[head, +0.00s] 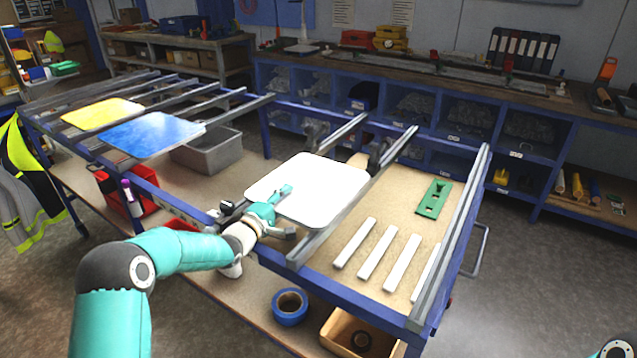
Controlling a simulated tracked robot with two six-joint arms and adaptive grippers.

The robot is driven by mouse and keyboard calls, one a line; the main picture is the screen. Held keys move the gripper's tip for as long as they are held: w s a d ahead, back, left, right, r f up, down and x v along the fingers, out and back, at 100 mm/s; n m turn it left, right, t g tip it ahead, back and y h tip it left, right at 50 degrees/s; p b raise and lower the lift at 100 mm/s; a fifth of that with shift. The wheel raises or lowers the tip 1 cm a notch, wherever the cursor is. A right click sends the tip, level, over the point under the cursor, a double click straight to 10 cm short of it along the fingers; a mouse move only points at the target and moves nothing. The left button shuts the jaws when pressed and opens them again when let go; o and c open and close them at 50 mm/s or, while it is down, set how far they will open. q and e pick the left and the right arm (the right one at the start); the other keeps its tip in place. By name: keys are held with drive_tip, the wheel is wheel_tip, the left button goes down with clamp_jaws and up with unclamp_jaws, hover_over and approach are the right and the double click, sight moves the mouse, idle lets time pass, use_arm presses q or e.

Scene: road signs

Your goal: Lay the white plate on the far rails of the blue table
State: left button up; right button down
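The white plate (322,187), square with rounded corners, lies flat at rail height over the middle of the blue table (318,286). Its right side meets a grey rail (392,152). My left gripper (284,191) is at the plate's near left edge, with one teal finger over the top face. It appears shut on that edge; the lower finger is hidden under the plate. The double rail (462,222) along the table's right side is bare. My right gripper is out of view.
A yellow plate (102,113) and a blue plate (152,134) lie on rails at the left. White strips (377,258) and a green piece (433,198) lie on the board between the right rails. A grey bin (207,153) stands lower down.

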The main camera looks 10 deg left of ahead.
use_arm(q)
drive_tip(key=shift+s+a+r, duration=0.15)
drive_tip(key=shift+d, duration=0.2)
clamp_jaws()
idle(0.3)
